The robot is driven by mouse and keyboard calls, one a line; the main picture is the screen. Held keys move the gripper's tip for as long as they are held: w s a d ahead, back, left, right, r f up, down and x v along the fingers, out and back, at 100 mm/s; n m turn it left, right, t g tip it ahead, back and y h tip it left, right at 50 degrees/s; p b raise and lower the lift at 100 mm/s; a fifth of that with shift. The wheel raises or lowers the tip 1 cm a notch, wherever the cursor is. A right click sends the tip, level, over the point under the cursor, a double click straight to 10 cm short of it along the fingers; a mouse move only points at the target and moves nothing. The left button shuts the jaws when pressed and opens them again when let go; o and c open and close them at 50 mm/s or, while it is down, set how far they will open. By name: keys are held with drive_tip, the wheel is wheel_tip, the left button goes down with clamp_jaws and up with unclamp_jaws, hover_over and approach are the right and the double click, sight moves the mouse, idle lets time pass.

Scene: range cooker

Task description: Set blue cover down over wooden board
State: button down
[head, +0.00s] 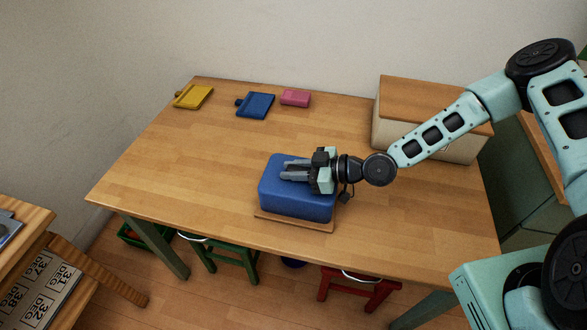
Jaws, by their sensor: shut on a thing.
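The blue cover (296,203) is a rounded box shape near the front middle of the table. The wooden board (292,222) is a thin light-brown slab under it; only its front edge and corners show. The cover sits over the board or very close above it; I cannot tell whether they touch. My gripper (290,170) reaches in from the right and is shut on the top of the cover. What its fingers clasp there is hard to make out.
The wooden table (180,160) is clear on its left. A yellow board (194,97), a blue board (256,105) and a pink block (296,97) lie at the back. A large box with a wooden top (430,105) stands at the back right. Green (225,262) and red (360,285) stools stand under the front edge.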

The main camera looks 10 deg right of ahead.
drive_tip(key=shift+f, duration=0.1)
drive_tip(key=shift+f, duration=0.15)
drive_tip(key=c, duration=1.3)
unclamp_jaws()
drive_tip(key=shift+o, duration=0.2)
drive_tip(key=shift+r, duration=0.25)
drive_tip(key=shift+d, duration=0.2)
drive_tip(key=b+v, duration=0.2)
drive_tip(key=v, duration=0.9)
drive_tip(key=shift+s+d+r, duration=0.2)
drive_tip(key=shift+s, duration=0.05)
